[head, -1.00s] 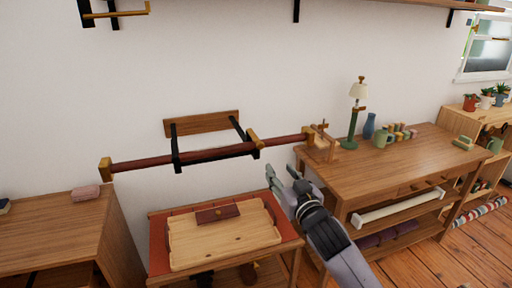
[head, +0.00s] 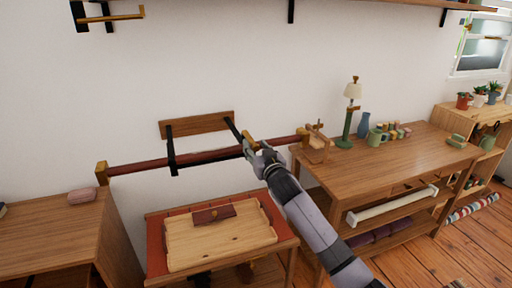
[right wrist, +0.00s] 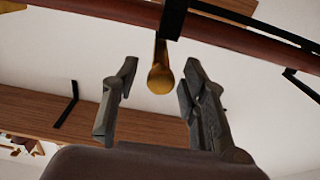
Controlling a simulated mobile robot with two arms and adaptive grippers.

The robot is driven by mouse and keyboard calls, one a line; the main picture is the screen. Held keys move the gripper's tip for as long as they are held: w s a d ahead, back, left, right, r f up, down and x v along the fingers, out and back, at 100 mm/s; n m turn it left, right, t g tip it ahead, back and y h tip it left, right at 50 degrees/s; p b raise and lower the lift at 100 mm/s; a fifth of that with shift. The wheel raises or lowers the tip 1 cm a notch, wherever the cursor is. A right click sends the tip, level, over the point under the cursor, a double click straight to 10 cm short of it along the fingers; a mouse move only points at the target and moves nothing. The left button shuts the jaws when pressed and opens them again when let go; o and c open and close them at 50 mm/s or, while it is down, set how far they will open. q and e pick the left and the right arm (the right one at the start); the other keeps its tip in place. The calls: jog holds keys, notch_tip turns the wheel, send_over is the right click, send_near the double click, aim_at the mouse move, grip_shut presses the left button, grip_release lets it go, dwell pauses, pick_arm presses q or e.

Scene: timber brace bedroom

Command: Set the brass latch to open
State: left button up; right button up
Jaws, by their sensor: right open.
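A small brass latch (head: 249,139) sits by the right black bracket on the dark red wall bar (head: 205,157). My right gripper (head: 258,154) is at it in the head view and covers part of it. In the right wrist view, the latch's rounded brass end (right wrist: 161,77) shows between the two spread fingertips of my right gripper (right wrist: 158,92). A gap shows on both sides, so the fingers are open and not clamped on it. The latch's setting is hard to tell. My left gripper is not in view.
A small table with a wooden tray (head: 185,258) and a dark red pouch (head: 213,214) stands below the bar. A wooden desk (head: 385,165) with a lamp (head: 350,115) is at right. A cabinet (head: 50,235) is at left. A shelf (head: 400,4) runs above.

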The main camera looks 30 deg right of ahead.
jog(key=shift+c, duration=0.5)
jog(key=shift+w, duration=0.1)
grip_shut()
dwell(0.4)
